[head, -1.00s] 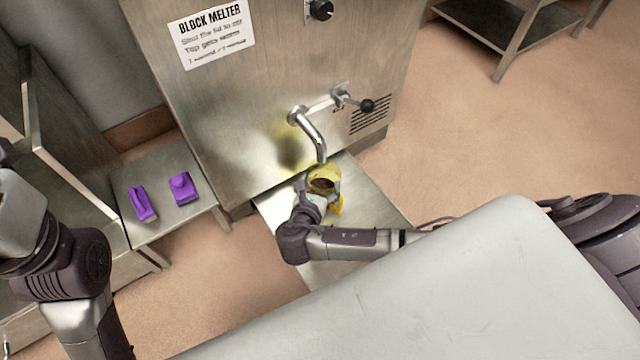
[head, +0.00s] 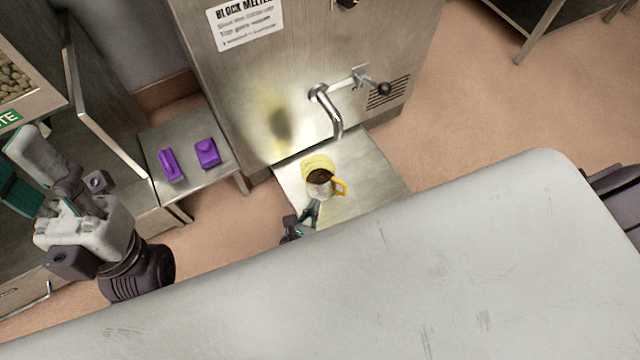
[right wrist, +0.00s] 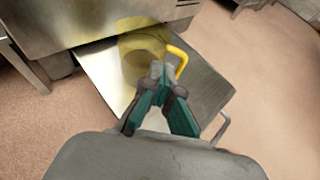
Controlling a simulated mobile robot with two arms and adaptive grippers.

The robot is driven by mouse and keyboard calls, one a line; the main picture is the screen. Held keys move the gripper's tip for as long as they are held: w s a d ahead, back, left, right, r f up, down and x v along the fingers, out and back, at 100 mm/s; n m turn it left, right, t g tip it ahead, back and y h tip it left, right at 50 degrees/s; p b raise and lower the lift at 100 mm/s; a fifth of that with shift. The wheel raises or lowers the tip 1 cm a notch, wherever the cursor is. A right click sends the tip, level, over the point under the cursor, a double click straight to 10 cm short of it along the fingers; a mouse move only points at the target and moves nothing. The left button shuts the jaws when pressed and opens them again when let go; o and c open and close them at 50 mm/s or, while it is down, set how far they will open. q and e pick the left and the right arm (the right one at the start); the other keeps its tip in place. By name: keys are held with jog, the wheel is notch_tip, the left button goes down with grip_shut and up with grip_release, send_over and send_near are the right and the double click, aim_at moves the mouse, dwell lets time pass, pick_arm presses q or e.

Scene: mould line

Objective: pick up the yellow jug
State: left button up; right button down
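The yellow jug (head: 318,163) stands upright on the low metal plate under the spout, with something dark brown inside and its handle to the right. It shows see-through yellow in the right wrist view (right wrist: 143,48), with the handle at its right. My right gripper (head: 316,203) is at the jug's near side, low down. In the right wrist view its fingertips (right wrist: 162,70) come together in front of the jug, with nothing seen between them. I cannot tell whether they touch it. My left gripper (head: 30,170) is raised at the left, partly cut off, away from the jug.
The block melter (head: 290,60) stands behind the jug, its bent spout (head: 328,110) above it and a black-knobbed lever (head: 384,88) to the right. Two purple moulds (head: 207,153) lie on a small metal table (head: 160,140) at the left. Floor is free at the right.

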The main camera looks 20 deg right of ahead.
jog(key=shift+s+a, duration=0.45)
jog(key=shift+s, duration=0.1)
jog(key=c, duration=1.9)
grip_release()
jog(key=o, duration=1.5)
